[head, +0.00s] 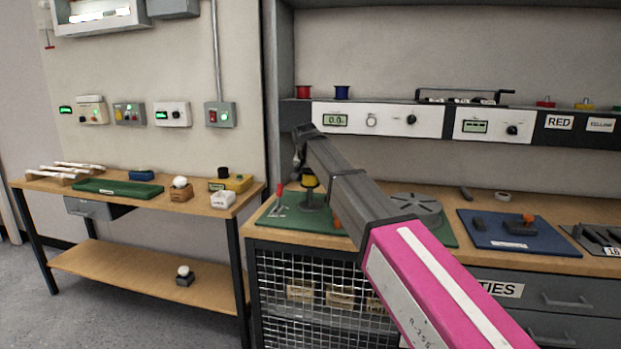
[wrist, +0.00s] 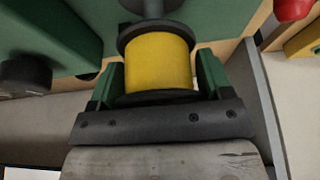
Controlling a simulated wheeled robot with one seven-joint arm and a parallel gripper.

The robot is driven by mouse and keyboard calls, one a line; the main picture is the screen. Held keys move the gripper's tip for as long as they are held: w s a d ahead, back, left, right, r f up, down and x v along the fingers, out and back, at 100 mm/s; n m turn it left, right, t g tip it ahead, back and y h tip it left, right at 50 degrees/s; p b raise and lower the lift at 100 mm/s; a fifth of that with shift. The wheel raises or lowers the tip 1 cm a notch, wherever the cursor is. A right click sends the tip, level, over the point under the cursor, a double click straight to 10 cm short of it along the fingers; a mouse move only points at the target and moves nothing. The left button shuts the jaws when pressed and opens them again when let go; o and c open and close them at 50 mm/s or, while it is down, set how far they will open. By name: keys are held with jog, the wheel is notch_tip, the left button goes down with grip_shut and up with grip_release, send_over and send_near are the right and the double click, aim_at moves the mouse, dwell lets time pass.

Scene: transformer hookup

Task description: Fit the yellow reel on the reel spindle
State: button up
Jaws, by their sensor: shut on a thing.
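The yellow reel (wrist: 158,62), with dark flanges, sits between the green fingers of my gripper (wrist: 155,82) in the wrist view. The gripper is shut on it. The grey post of the reel spindle (wrist: 153,8) shows beyond the far flange, in line with the reel's middle. I cannot tell how far the post is inside the reel, as the flange hides it. In the head view the yellow reel (head: 309,181) shows small below my arm's end, above a dark round base on the green board (head: 285,222). My arm hides part of this board.
A red-handled lever (head: 279,188) stands left of the reel on the board. A grey slotted disc (head: 415,203) lies to the right. Red (head: 303,91) and blue (head: 342,92) reels stand on the shelf above. A blue board (head: 510,232) lies farther right. The left bench (head: 150,205) holds several small parts.

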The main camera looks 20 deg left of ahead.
aim_at(311, 196)
jog(key=shift+f, duration=3.75)
dwell(0.8)
jog(key=o, duration=1.2)
jog(key=shift+r, duration=2.5)
jog(key=v, duration=1.1)
jog(key=shift+f, duration=0.1)
jog(key=shift+s, duration=0.1)
